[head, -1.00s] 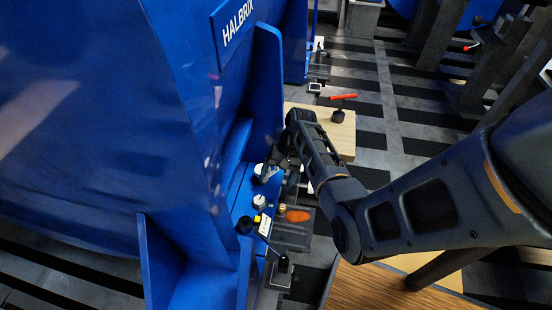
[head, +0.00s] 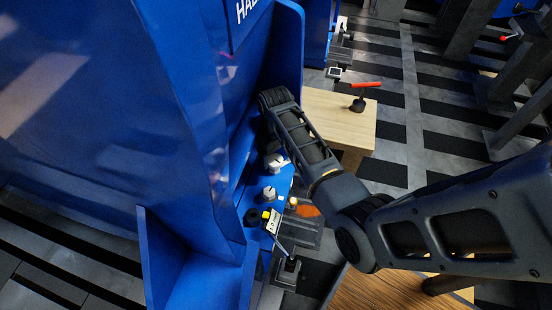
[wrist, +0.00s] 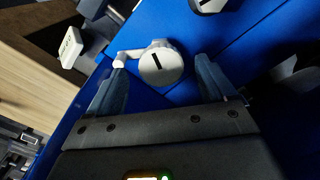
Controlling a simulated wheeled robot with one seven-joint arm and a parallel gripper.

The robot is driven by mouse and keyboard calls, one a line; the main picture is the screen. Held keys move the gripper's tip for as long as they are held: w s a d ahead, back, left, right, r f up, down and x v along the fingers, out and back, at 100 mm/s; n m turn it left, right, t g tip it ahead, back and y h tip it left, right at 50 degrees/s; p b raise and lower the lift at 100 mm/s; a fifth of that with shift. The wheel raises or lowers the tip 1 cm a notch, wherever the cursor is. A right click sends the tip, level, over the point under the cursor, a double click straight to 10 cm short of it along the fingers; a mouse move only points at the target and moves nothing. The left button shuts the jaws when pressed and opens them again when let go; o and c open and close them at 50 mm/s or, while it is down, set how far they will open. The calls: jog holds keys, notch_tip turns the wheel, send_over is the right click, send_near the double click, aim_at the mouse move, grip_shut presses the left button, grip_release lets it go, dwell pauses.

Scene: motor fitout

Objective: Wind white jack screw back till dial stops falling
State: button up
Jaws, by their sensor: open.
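A white round screw head (wrist: 158,66) with a black slot and a short side lever sits on the blue machine foot in the wrist view. My gripper (wrist: 162,63) is open, with one finger on each side of the head. The left finger is close to the lever; I cannot tell whether it touches. Nothing is gripped. In the head view, a white head with a lever (head: 273,161) shows beside my wrist; my fingertips are hidden there. A second white slotted head (head: 269,193) stands nearer. No dial face is readable.
A black knob (head: 252,216) and a yellow tag (head: 267,214) with a white label sit nearer on the blue foot. A wooden block (head: 350,115) carries a red-handled tool (head: 364,87). A tall blue panel (head: 285,70) stands close beside my wrist.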

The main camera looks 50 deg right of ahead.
jog(key=shift+f, duration=1)
jog(key=c, duration=1.1)
jog(key=shift+o, duration=0.2)
jog(key=shift+r+n+p, duration=0.35)
jog(key=shift+n+p, duration=0.25)
jog(key=shift+p, duration=0.2)
jog(key=shift+n+p, duration=0.4)
jog(key=shift+p, duration=0.1)
jog(key=shift+f+n+p, duration=0.3)
jog(key=shift+n+p, duration=0.35)
jog(key=shift+n, duration=0.75)
